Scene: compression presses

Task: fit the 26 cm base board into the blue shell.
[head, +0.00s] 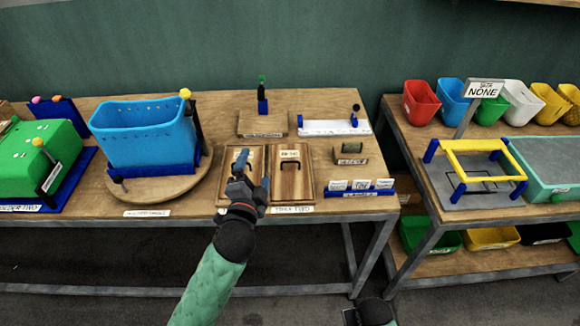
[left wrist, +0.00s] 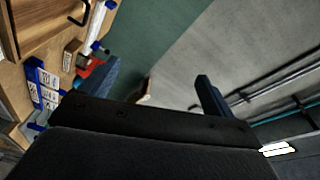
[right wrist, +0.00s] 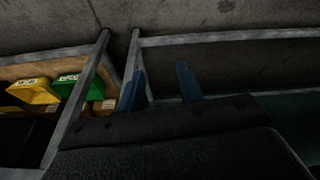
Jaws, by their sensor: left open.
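The blue shell (head: 145,140) stands open-topped on a blue holder on a round wooden turntable (head: 155,190) at the left of the table. Two flat wooden boards lie side by side in a labelled tray. The right board (head: 290,185) has a dark handle and a small unreadable label. The left board (head: 228,180) is partly hidden by my left gripper (head: 254,172), which is open and empty over the boards. A board with a dark handle also shows in the left wrist view (left wrist: 35,30). My right gripper (right wrist: 160,85) is open and empty, low in front of the tables.
A green shell (head: 40,155) stands in a blue holder at far left. Behind the tray are a small wooden stand (head: 262,124) and a white rail (head: 335,127). A blue card rack (head: 358,190) sits right. Another table holds bins and a yellow frame (head: 475,160).

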